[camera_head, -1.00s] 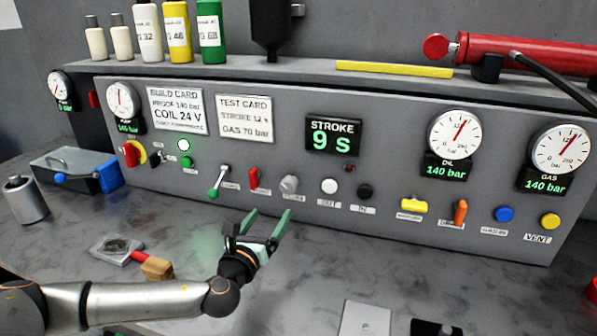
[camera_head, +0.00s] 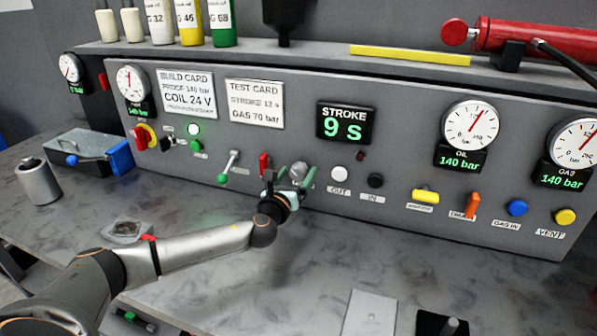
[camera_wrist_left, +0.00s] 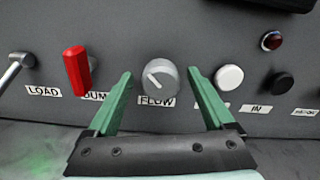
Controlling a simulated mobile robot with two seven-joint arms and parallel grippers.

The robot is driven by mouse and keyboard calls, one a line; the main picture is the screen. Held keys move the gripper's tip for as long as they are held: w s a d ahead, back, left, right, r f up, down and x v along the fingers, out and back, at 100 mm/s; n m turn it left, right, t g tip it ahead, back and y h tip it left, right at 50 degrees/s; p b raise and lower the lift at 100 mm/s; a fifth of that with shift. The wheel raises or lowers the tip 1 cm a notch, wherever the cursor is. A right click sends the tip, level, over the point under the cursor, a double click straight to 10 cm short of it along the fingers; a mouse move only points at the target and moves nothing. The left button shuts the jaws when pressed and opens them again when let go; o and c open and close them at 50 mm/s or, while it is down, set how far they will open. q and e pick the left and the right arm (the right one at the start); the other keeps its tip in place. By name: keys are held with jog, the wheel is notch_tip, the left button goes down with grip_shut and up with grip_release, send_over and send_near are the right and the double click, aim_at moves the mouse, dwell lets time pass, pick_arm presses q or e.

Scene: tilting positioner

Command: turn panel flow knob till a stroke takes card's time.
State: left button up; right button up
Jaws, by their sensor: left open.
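The test card (camera_head: 255,103) reads stroke 12 s, gas 70 bar. The stroke display (camera_head: 345,124) reads 9 s. My right gripper is not in view.
Close to the knob are the red dump lever (camera_wrist_left: 76,70) on the left and the white OUT button (camera_wrist_left: 229,77) and black IN button (camera_wrist_left: 279,85) on the right. The oil gauge (camera_head: 470,125) reads 140 bar. The bench in front is mostly clear.

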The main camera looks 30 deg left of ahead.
pick_arm(q)
jog(key=shift+w+a, duration=0.1)
jog(key=shift+w, duration=0.55)
jog(key=c, duration=1.3)
